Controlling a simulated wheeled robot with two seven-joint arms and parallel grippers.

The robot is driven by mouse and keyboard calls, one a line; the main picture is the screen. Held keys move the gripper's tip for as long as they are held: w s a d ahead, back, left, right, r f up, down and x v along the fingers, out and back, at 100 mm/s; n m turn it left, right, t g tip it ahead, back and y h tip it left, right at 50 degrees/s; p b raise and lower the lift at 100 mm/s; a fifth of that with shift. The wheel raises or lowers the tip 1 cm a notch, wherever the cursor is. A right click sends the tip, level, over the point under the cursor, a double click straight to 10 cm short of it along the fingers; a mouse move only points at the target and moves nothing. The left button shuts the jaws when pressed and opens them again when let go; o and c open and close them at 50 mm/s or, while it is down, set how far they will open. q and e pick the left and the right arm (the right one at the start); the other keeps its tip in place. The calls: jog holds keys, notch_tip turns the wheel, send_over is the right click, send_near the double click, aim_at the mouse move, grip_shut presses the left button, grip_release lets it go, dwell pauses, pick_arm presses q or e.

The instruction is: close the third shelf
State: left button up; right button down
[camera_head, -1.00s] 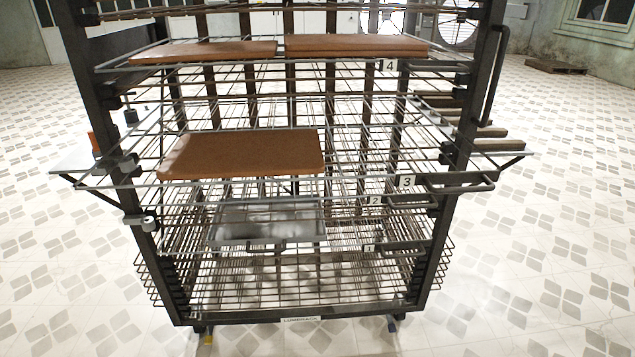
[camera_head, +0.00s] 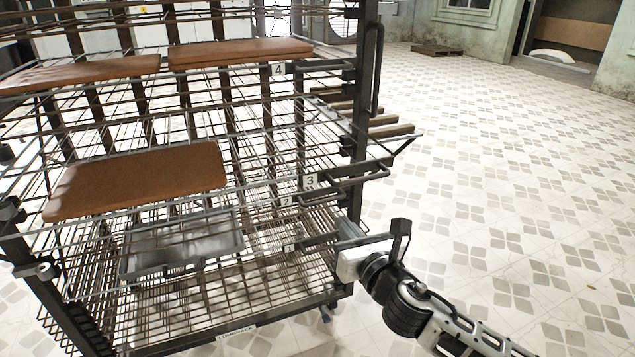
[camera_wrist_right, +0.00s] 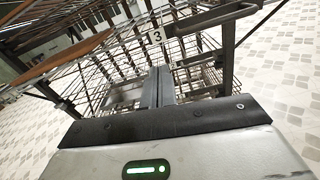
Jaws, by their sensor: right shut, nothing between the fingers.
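The third shelf is a wire shelf with a white "3" label (camera_head: 310,181) and a dark handle (camera_head: 360,174) at its front right. It juts out of the rack toward me, past the lower shelves. A brown curved board (camera_head: 140,180) lies on it. My right gripper (camera_head: 345,229) is shut and empty, below and near the handle in the head view. In the right wrist view its fingers (camera_wrist_right: 157,88) are together, with the "3" label (camera_wrist_right: 157,37) and the handle (camera_wrist_right: 215,19) beyond and above them. No contact with the shelf shows. My left gripper is not in view.
The shelf labelled "4" (camera_head: 278,70) above holds brown boards (camera_head: 240,52). A grey metal tray (camera_head: 180,245) sits lower in the rack. Dark rack posts (camera_head: 366,90) stand at the sides. The tiled floor (camera_head: 500,200) to the right is clear.

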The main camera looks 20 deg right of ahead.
jog(key=r+n, duration=0.1)
send_near(313, 177)
jog(key=w, duration=0.6)
jog(key=shift+w+a, duration=0.1)
jog(key=shift+w, duration=0.3)
